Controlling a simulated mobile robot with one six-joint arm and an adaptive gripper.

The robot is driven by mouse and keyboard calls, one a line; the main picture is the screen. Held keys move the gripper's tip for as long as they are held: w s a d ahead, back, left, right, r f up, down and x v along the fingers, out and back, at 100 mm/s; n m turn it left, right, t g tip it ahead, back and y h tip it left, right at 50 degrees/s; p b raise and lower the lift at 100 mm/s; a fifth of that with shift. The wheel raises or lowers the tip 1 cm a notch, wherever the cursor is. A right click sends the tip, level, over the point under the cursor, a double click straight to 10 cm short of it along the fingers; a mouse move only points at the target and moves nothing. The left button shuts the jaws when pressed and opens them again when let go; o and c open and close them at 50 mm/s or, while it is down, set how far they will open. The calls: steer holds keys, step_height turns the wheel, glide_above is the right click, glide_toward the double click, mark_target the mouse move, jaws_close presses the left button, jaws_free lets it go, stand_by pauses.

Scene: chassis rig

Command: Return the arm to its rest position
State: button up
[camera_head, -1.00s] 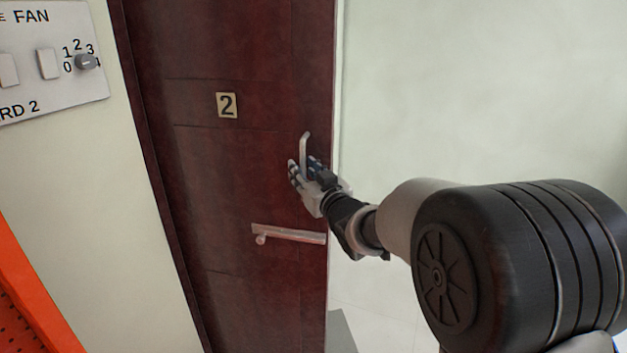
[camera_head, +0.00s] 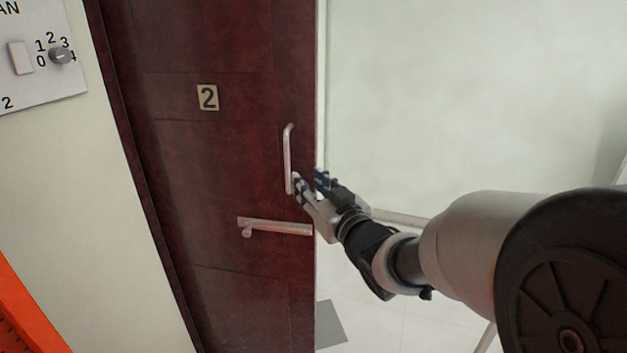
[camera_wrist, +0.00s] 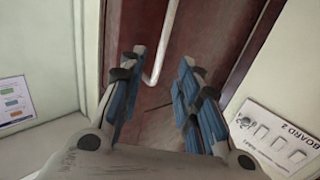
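My gripper (camera_head: 311,184) is in front of the right edge of a dark red door (camera_head: 220,160), at the lower end of a vertical metal pull handle (camera_head: 288,158). In the wrist view my gripper (camera_wrist: 155,95) has its blue-padded fingers spread apart with nothing between them. The lower end of the pull handle (camera_wrist: 153,77) shows beyond the fingertips, and I see no grip on it. My arm reaches in from the lower right.
A horizontal lever or latch (camera_head: 275,227) is on the door below the handle. A switch board (camera_head: 40,60) is on the left wall, with an orange object (camera_head: 22,318) below. Pale floor (camera_head: 400,330) shows right of the door.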

steer(key=s+d+f+m+g+h, duration=0.35)
steer(key=s+d+h, duration=0.45)
steer(key=s+d, duration=0.4)
steer(key=s+d+f+g, duration=0.1)
steer(key=s+f+g, duration=0.1)
steer(key=s, duration=0.5)
steer(key=s+d+f+m+g, duration=0.1)
steer(key=s+d+f+g, duration=0.1)
steer(key=s, duration=0.6)
steer(key=s+d+f+m+g, duration=0.1)
steer(key=s+f+g, duration=0.1)
steer(key=s, duration=0.6)
steer(key=shift+d+f+g+h, duration=0.25)
steer(key=shift+f+g+h, duration=0.15)
steer(key=shift+g, duration=0.45)
